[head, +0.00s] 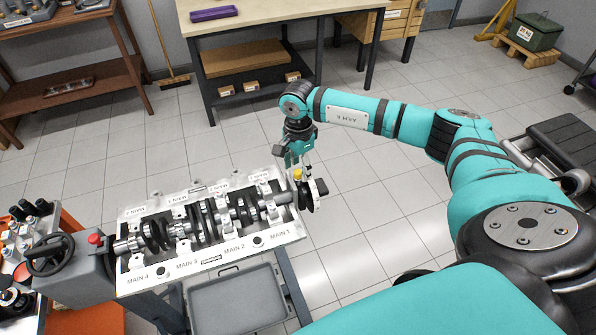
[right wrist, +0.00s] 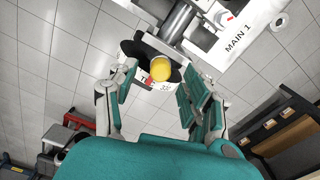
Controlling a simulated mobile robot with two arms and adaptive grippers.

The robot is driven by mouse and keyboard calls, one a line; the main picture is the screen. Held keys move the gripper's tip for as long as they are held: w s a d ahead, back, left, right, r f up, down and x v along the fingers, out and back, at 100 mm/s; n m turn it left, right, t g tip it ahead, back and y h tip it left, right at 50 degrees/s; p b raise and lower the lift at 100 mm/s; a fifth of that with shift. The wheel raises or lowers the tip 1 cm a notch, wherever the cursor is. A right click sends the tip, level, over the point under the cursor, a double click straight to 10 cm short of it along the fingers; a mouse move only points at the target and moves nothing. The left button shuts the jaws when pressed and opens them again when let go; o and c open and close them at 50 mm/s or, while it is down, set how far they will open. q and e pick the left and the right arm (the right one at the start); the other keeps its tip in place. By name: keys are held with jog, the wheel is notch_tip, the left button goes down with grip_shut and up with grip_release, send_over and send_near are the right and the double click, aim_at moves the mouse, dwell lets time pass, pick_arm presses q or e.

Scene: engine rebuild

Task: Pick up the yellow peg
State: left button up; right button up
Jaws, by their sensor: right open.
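The yellow peg (head: 298,174) is a small piece at the right end of the engine block (head: 215,262), by the nose of the crankshaft (head: 205,222). In the right wrist view the peg (right wrist: 160,67) shows as a round yellow top in front of a black and white wheel (right wrist: 133,47). My right gripper (head: 302,165) points down over the peg. Its fingers are open, one on each side of the peg in the right wrist view (right wrist: 156,82), with gaps between. The peg's lower part is hidden. My left gripper is out of view.
The engine block has labelled bearing places, MAIN 1 to MAIN 4. A grey tray (head: 240,304) lies below it. A handwheel (head: 48,254) and a red button (head: 95,239) are at the left. A workbench (head: 262,21) stands behind. The floor right of the block is clear.

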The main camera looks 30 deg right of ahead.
aim_at(298, 172)
jog(key=shift+f, duration=0.65)
grip_shut()
jog(key=shift+r, duration=0.1)
jog(key=shift+w+r, duration=0.1)
jog(key=shift+r, duration=0.15)
notch_tip(298, 172, up, 8)
jog(key=b, duration=0.3)
jog(key=shift+r, duration=0.7)
